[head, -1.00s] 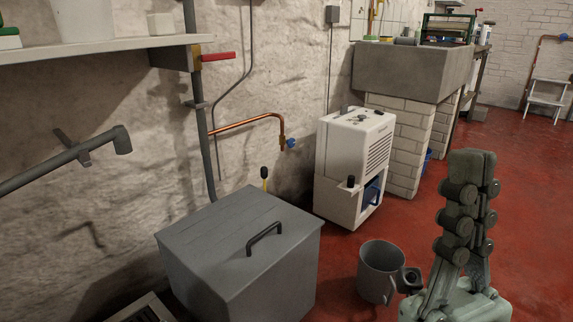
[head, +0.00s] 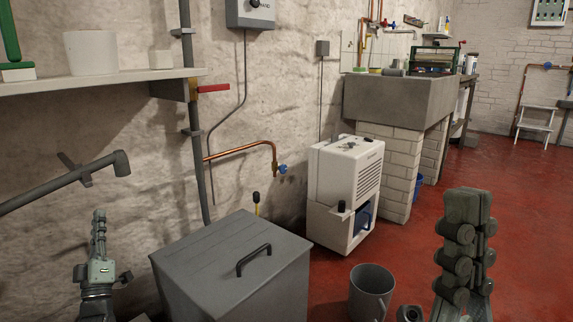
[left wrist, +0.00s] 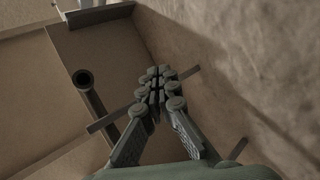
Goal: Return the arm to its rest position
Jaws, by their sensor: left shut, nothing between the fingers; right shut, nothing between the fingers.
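My left gripper (head: 99,222) stands upright at the lower left of the head view, left of the grey lidded box. It is shut and empty. In the left wrist view its fingers (left wrist: 158,78) meet at the tips with nothing between them. My right gripper (head: 467,215) points up at the lower right of the head view, in front of the red floor. Its fingers are together and empty. Its lower part is cut off by the bottom edge.
A grey lidded box (head: 215,265) and a grey bucket (head: 371,293) stand between my grippers. A wall pipe (head: 60,190) runs above and behind my left gripper, below a shelf (head: 95,82). A white dehumidifier (head: 345,180) stands farther back. Red floor (head: 410,245) is open to the right.

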